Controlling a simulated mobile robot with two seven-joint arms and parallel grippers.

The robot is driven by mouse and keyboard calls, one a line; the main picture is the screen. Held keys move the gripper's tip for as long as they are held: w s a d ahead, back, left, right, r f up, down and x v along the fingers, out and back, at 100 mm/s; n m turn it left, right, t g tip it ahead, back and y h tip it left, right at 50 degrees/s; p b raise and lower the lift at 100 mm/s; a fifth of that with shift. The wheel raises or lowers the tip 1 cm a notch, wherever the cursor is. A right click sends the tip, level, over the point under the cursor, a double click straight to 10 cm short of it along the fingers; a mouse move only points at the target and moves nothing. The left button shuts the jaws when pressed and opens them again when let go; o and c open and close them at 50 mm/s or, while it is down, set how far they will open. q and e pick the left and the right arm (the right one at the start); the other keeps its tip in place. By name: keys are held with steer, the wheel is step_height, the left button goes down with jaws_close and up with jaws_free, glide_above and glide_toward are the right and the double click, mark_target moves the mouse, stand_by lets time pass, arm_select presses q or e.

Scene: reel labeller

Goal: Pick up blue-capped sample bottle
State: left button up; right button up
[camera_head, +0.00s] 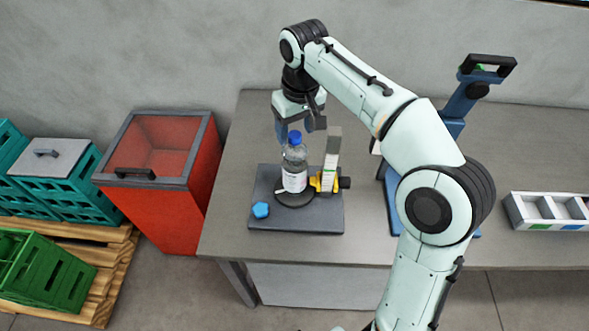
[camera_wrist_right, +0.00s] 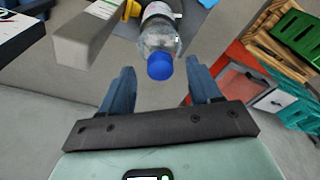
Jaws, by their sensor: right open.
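The blue-capped sample bottle (camera_head: 295,163) is clear with a white label and stands upright on a dark round disc of the labeller (camera_head: 322,219) on the table. It also shows in the right wrist view (camera_wrist_right: 160,42), its cap toward the camera. My right gripper (camera_head: 299,129) is above and just behind the bottle, near its cap. In the right wrist view my right gripper (camera_wrist_right: 160,85) is open, with one blue finger on each side of the cap and a gap on both sides. My left gripper is out of view.
A grey post (camera_head: 333,150) and yellow part stand close right of the bottle. A blue stand (camera_head: 458,105) and divided tray (camera_head: 548,211) are farther right. A red bin (camera_head: 165,200) and crates stand left.

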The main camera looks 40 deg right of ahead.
mark_target(295, 135)
steer(key=f, duration=0.3)
steer(key=shift+w+f+b, duration=0.2)
steer(key=shift+b, duration=0.1)
jaws_close()
stand_by(1.2)
